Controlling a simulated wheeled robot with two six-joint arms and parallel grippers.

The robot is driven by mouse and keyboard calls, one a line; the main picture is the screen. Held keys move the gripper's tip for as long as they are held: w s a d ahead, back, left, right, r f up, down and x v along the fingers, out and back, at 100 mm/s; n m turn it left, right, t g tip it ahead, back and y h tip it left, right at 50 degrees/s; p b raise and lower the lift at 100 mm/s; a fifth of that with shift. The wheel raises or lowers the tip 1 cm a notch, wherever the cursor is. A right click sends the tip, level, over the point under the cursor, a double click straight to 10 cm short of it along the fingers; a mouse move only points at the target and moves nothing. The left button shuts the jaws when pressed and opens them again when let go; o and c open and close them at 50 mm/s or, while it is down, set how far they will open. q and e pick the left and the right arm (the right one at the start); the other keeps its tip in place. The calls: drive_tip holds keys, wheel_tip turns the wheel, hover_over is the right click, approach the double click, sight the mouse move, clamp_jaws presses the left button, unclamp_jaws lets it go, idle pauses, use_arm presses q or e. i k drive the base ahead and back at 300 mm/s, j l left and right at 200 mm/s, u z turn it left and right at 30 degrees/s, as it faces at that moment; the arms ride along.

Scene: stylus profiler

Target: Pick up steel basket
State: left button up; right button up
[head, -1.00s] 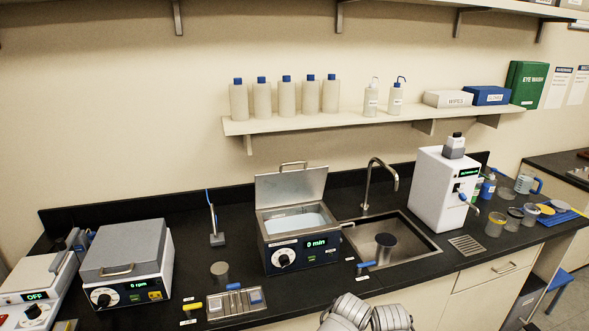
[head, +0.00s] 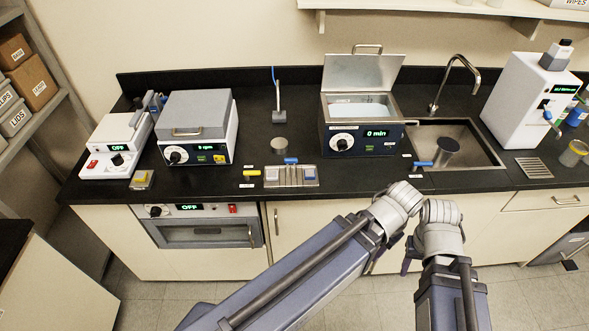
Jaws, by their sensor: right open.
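A dark grey cylindrical vessel (head: 446,152) stands tilted-looking in the sink (head: 478,142); it may be the steel basket, but I cannot make out mesh or a handle. My right gripper (head: 409,257) shows only in part, as a dark piece beside my right wrist, in front of the cabinets and below the bench edge. It is open and apart from both vessels. My left arm reaches in from the lower left; its gripper is hidden behind the wrist.
An open-lidded bath (head: 359,138) reading 0 min stands left of the sink. A boxy instrument (head: 199,128) and a white hotplate-like unit (head: 116,148) are further left. A tall white machine (head: 527,100) stands right. The black bench (head: 330,178) has a narrow free front strip.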

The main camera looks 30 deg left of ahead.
sight(289, 177)
drive_tip(key=i+l+u, duration=0.1)
drive_tip(key=l+u, duration=1.1)
drive_tip(key=k+l, duration=0.05)
